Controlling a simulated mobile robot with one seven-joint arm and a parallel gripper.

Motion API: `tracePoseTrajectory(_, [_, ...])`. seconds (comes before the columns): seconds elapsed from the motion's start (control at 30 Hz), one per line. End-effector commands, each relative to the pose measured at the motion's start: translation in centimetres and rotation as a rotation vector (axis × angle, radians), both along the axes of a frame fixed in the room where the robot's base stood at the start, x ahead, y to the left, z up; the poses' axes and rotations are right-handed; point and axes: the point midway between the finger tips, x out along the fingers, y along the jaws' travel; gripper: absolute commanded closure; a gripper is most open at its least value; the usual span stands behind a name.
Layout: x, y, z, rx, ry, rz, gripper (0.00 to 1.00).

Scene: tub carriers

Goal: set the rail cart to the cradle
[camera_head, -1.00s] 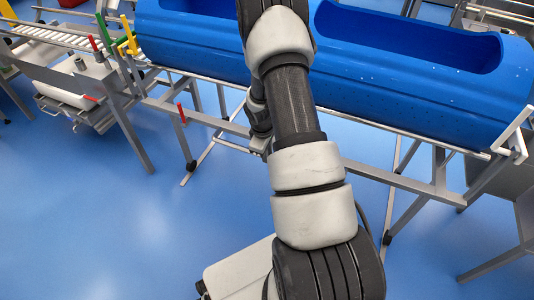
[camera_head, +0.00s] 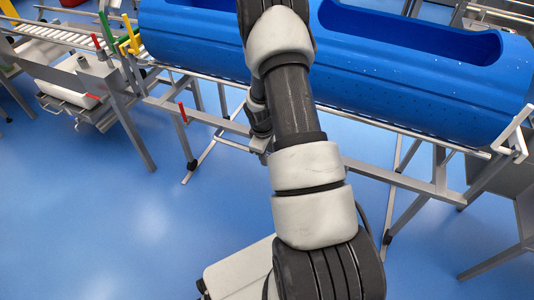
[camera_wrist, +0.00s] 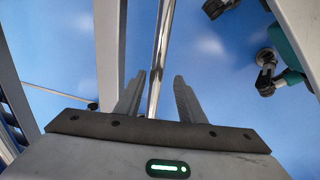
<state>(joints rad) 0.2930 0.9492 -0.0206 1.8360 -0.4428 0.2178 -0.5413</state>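A long blue tub (camera_head: 430,85) lies on a grey metal frame (camera_head: 420,185) with side rails and casters. A red lever (camera_head: 182,112) stands on that frame's front bar. At the left is a roller-topped metal stand (camera_head: 55,35) with red, green and yellow handles at its near end, close to the tub frame. I cannot tell for sure which is the rail cart and which the cradle. My gripper (camera_wrist: 158,95) is open in the wrist view; a thin metal bar (camera_wrist: 161,45) runs between its fingers with gaps showing. In the head view my arm hides the gripper's fingers.
A pale container (camera_head: 68,97) hangs under the left stand. A grey metal table (camera_head: 515,195) stands close at the right. The blue floor (camera_head: 110,220) at front left is clear. Casters with teal parts (camera_wrist: 292,78) show at right in the wrist view.

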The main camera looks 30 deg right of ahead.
Motion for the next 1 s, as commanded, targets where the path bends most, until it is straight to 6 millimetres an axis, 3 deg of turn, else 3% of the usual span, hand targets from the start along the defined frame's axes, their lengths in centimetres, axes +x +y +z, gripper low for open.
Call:
tracePoseTrajectory(0.17, [0.0,0.0,1.0,-0.001,-0.002,-0.001,0.64])
tracePoseTrajectory(0.7, [-1.4,1.9,13.1,0.000,-0.004,0.000,0.64])
tracePoseTrajectory(1.0, [-2.0,2.6,16.8,0.000,0.000,0.000,0.64])
